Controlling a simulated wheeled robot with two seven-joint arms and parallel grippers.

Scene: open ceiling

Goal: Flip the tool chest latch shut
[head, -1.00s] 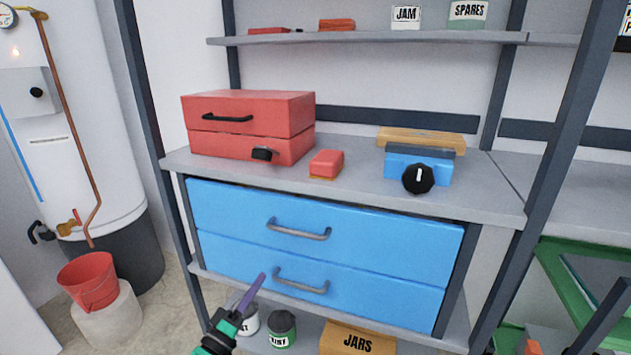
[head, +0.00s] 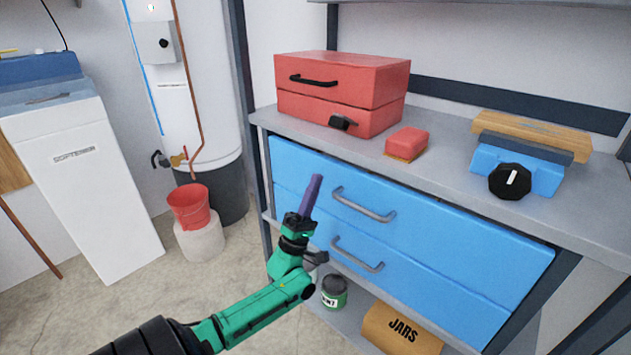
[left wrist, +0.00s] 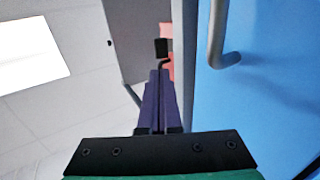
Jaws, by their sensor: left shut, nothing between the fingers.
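The red tool chest (head: 345,75) stands on the grey bench top, its lid down on its lower half. A black handle (head: 315,80) is on the front of the lid. The dark latch (head: 344,123) is low on the chest's front, toward its right end, and sticks out. My left gripper (head: 315,182) is shut and empty, pointing up in front of the blue drawers, below and apart from the chest. In the left wrist view its purple fingers (left wrist: 157,100) are together, with the dark latch (left wrist: 161,47) and some red beyond their tips. My right gripper is not in view.
Blue drawers (head: 420,220) with grey handles (head: 362,206) are just right of my left gripper. A red block (head: 407,142) and a blue device with a black knob (head: 510,181) sit right of the chest. A red bucket (head: 189,206) stands at left.

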